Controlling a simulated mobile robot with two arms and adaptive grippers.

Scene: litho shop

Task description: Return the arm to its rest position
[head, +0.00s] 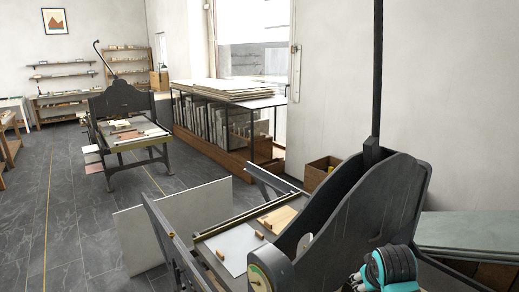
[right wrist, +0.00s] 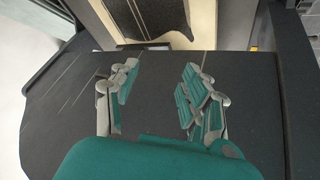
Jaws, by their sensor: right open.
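My right gripper (right wrist: 158,92) is open and empty in the right wrist view, its two teal-padded fingers spread apart over a dark flat surface (right wrist: 150,125). In the head view, a teal and black part of my right arm (head: 388,268) shows at the lower right, in front of the near press (head: 365,205). The fingertips cannot be made out there. My left gripper is in neither view.
The near press has a tall lever (head: 376,80) and a bed with a pale sheet (head: 228,250) and small wooden blocks. A second press (head: 122,100) stands farther back. A stone rack (head: 215,120) stands by the window. Open floor (head: 60,220) lies at the left.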

